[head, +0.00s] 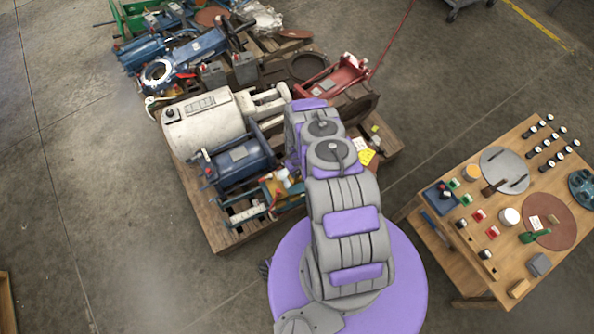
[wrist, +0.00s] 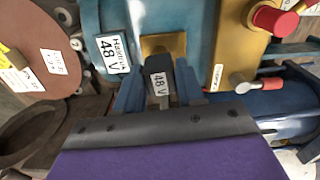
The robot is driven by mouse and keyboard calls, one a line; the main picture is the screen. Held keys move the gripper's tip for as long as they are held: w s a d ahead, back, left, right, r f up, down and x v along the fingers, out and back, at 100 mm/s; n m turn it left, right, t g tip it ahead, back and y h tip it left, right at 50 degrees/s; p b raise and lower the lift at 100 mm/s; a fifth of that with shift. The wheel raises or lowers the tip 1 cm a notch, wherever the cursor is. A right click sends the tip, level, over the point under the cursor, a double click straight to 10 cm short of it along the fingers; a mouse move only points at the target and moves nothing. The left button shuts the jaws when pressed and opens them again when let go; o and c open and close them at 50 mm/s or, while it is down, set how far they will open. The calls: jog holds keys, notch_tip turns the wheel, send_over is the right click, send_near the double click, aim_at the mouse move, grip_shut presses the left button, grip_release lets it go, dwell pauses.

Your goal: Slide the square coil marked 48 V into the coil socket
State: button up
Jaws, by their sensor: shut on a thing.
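My gripper (wrist: 157,97) is shut on a dark square coil (wrist: 159,66) whose white label reads 48 V, in the wrist view. The coil sits between the two blue-grey fingers. Its far end is right at a brass-coloured square fitting (wrist: 163,43) on a blue machine body (wrist: 203,25), which looks like the coil socket. I cannot tell whether the coil has entered it. A white label (wrist: 113,54) with 48 V is on the blue body, left of the fitting. In the head view my arm hides the gripper and coil.
In the wrist view, a red knob (wrist: 275,20) and a red-tipped lever (wrist: 243,84) stick out at right; a brown disc (wrist: 35,50) is at left. In the head view, machines crowd a wooden pallet (head: 228,236). A wooden table (head: 462,262) with small parts stands right.

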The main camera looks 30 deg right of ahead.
jog(key=shift+f, duration=0.5)
jog(key=o, duration=1.2)
notch_tip(320, 180, up, 17)
jog(key=p, duration=0.4)
jog(key=shift+r, duration=0.1)
